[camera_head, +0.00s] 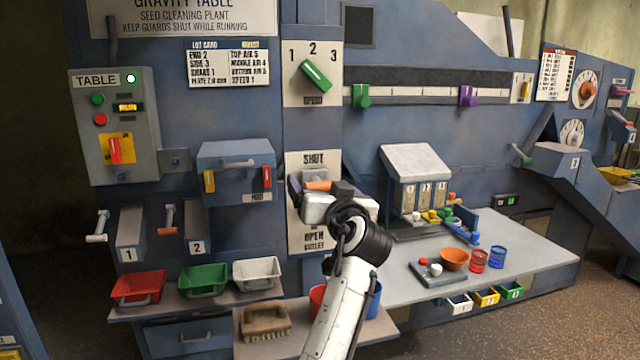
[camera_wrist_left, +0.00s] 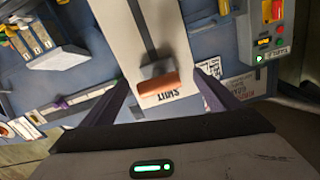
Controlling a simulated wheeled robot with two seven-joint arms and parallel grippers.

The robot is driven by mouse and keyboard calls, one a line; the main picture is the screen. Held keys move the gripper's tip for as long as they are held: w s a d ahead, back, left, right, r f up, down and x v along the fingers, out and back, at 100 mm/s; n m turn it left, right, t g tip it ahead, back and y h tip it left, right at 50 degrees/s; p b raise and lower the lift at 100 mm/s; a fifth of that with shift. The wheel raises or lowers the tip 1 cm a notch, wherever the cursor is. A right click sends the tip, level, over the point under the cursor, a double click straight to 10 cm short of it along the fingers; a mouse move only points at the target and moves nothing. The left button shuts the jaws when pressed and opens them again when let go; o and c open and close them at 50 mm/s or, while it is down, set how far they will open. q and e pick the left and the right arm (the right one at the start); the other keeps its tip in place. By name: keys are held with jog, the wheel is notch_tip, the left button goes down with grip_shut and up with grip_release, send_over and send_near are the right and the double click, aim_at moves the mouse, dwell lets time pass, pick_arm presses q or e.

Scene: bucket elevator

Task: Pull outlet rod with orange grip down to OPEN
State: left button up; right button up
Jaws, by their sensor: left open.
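The outlet panel (camera_head: 303,160) is a pale upright plate marked SHUT at the top and OPEN at the bottom. The orange grip (camera_head: 317,185) of the outlet rod is near the SHUT end. In the left wrist view, turned upside down, the orange grip (camera_wrist_left: 160,86) lies across the plate beside the word SHUT. My left gripper (camera_head: 319,188) is open in front of it, with a dark finger at each side of the grip. I cannot tell how deep the grip sits between the fingers. My gripper and wrist hide part of the slot below. My right gripper is not in view.
A grey box (camera_head: 236,165) with yellow and red handles is left of the panel. Red (camera_head: 138,287), green (camera_head: 203,278) and white (camera_head: 257,272) bins sit on a low shelf. A brush (camera_head: 265,321) lies below. The grey table (camera_head: 530,255) with cups is at right.

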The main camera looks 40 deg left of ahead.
pick_arm(q)
jog(key=shift+a, duration=0.1)
